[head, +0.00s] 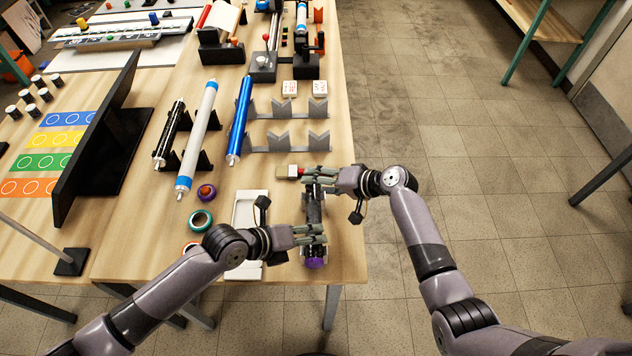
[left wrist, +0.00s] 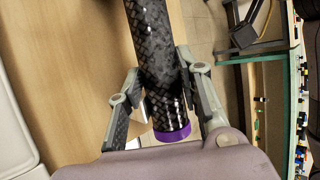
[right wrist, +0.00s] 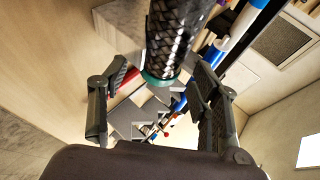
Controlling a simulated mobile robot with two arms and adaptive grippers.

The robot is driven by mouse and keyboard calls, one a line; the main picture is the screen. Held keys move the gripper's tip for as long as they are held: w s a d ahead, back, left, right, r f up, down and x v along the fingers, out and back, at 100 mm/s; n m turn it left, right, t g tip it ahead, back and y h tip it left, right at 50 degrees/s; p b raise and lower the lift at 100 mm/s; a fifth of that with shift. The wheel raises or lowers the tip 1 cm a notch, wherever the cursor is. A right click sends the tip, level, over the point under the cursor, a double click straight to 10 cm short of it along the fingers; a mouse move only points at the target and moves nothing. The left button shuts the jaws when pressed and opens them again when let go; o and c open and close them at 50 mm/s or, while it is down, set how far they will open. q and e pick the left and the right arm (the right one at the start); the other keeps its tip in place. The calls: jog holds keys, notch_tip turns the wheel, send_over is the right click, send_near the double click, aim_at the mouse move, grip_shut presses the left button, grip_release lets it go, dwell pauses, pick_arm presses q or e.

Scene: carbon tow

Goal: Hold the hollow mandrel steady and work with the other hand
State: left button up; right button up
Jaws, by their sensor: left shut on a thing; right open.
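The hollow mandrel (head: 314,213) is a black tube with a woven carbon pattern. It lies lengthwise near the table's right front edge, partly covered by my grippers in the head view. My left gripper (head: 313,234) is shut on it near its purple end (head: 315,263). The left wrist view shows the fingers (left wrist: 165,95) on both sides of the tube (left wrist: 158,50). My right gripper (head: 319,180) is open at the far end. In the right wrist view the teal-ringed end (right wrist: 163,79) sits between the spread fingers (right wrist: 155,88), with gaps either side.
A white tray (head: 246,208) and tape rolls (head: 201,220) lie left of the mandrel. Grey V-supports (head: 285,141) and a blue tube (head: 240,118) stand beyond.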

pick_arm(q)
jog(key=shift+s+f, duration=0.1)
jog(key=shift+s, duration=0.05)
pick_arm(e)
jog(key=shift+x, duration=0.9)
pick_arm(q)
jog(key=shift+d, duration=0.1)
pick_arm(e)
jog(key=shift+c, duration=0.3)
jog(key=c, duration=1.2)
jog(key=shift+o, duration=0.2)
jog(key=shift+w, duration=0.1)
jog(key=shift+w, duration=1.45)
